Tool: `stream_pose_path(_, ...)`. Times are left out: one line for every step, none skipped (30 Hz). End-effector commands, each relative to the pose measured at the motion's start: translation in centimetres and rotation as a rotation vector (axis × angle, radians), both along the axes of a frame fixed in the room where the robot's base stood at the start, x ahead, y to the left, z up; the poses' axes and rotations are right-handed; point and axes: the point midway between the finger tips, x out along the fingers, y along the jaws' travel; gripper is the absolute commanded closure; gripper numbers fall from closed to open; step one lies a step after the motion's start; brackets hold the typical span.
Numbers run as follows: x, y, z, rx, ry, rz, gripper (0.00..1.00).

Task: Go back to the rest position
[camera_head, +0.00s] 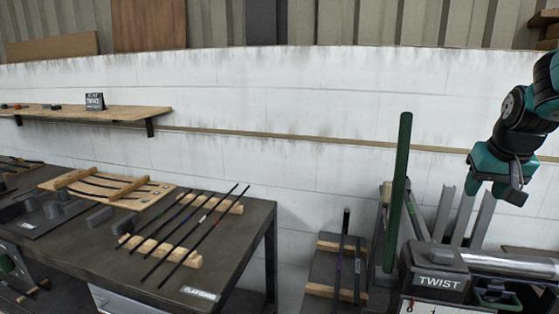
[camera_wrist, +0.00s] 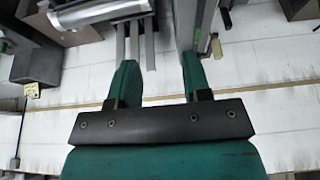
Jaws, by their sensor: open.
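My gripper (camera_head: 497,190) hangs at the right side of the head view, in front of the white wall and above the machine marked TWIST (camera_head: 437,283). Its teal fingers point down. In the wrist view, my gripper (camera_wrist: 159,70) shows two green fingers spread apart with nothing held between them. Beyond them are grey metal uprights and part of a metal cylinder (camera_wrist: 100,10). The upper part of my arm is cut off by the right edge of the head view.
A dark table (camera_head: 240,230) at left holds several thin rods (camera_head: 185,238) on wooden supports. A green post (camera_head: 398,190) stands left of my gripper. A low stand (camera_head: 325,270) with two upright-leaning rods is beside it. A wooden shelf (camera_head: 70,112) is on the wall.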

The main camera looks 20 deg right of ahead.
Motion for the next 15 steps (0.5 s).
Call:
stream_pose_path(0.1,0.1,0.0,0.000,0.000,0.002,0.56)
stream_pose_path(0.2,0.5,0.0,0.002,0.000,0.013,0.56)
stream_pose_path(0.5,1.3,-0.1,0.008,0.001,0.033,0.56)
stream_pose_path(0.6,1.8,-0.1,0.011,0.002,0.046,0.56)
stream_pose_path(0.8,2.4,-0.1,0.014,0.002,0.060,0.56)
stream_pose_path(1.0,3.2,-0.2,0.019,0.002,0.079,0.56)
stream_pose_path(1.2,3.8,-0.2,0.022,0.003,0.094,0.56)
stream_pose_path(1.3,4.3,-0.2,0.025,0.003,0.108,0.56)
stream_pose_path(1.5,5.2,-0.2,0.032,0.004,0.131,0.56)
stream_pose_path(1.6,5.9,-0.3,0.036,0.005,0.146,0.56)
stream_pose_path(1.7,6.5,-0.3,0.040,0.005,0.162,0.56)
stream_pose_path(1.9,7.5,-0.4,0.047,0.007,0.187,0.56)
stream_pose_path(2.0,8.2,-0.4,0.052,0.007,0.205,0.56)
stream_pose_path(2.0,9.1,-0.5,0.058,0.008,0.229,0.56)
stream_pose_path(2.1,10.3,-0.5,0.067,0.011,0.260,0.56)
